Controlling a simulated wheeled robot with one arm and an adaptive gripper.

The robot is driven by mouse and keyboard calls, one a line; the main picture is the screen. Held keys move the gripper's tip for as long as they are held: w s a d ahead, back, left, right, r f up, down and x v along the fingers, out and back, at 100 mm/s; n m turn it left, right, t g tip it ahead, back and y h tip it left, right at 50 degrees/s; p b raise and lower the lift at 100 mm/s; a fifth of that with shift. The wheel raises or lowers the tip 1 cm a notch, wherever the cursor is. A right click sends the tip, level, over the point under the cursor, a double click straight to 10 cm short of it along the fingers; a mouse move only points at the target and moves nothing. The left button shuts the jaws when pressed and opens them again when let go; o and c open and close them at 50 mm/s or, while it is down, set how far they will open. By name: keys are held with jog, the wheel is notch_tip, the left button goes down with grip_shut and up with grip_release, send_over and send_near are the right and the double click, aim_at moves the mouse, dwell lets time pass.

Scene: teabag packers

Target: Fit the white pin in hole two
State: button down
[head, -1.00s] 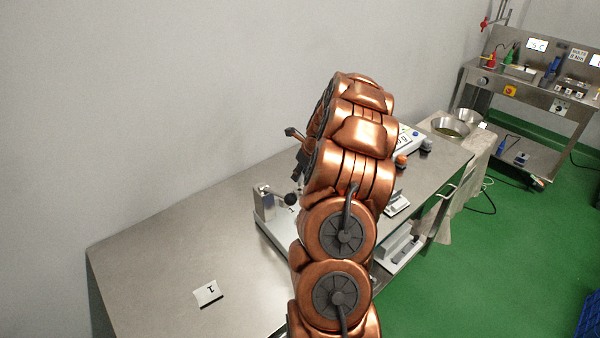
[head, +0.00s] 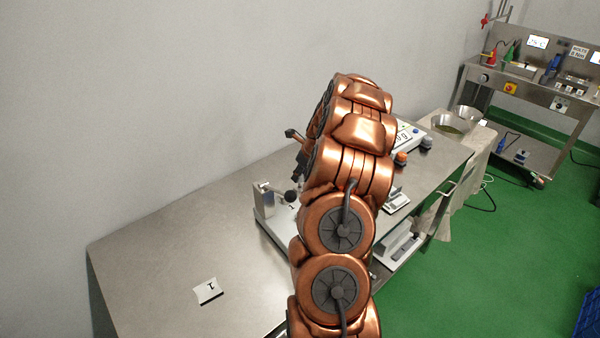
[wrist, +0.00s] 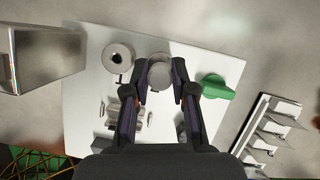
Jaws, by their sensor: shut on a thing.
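In the wrist view my gripper (wrist: 160,92) is shut on a pale round piece, seen end-on, which I take to be the white pin (wrist: 160,72). It is held over or at a white plate (wrist: 85,125). Left of it on the plate is a round grey piece with a dark centre hole (wrist: 118,57). I cannot read any hole number, nor tell whether the pin touches the plate. In the head view my arm hides the pin and most of the gripper.
A green knob-like piece (wrist: 217,87) lies right of the gripper. A metal box (wrist: 48,58) stands at left, a slotted white rack (wrist: 270,128) at right. In the head view, a card marked 1 (head: 208,291) lies on the steel table (head: 150,255), whose front left is otherwise clear.

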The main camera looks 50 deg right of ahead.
jog(key=shift+f, duration=1.15)
jog(key=c, duration=0.9)
grip_release()
jog(key=v, duration=1.2)
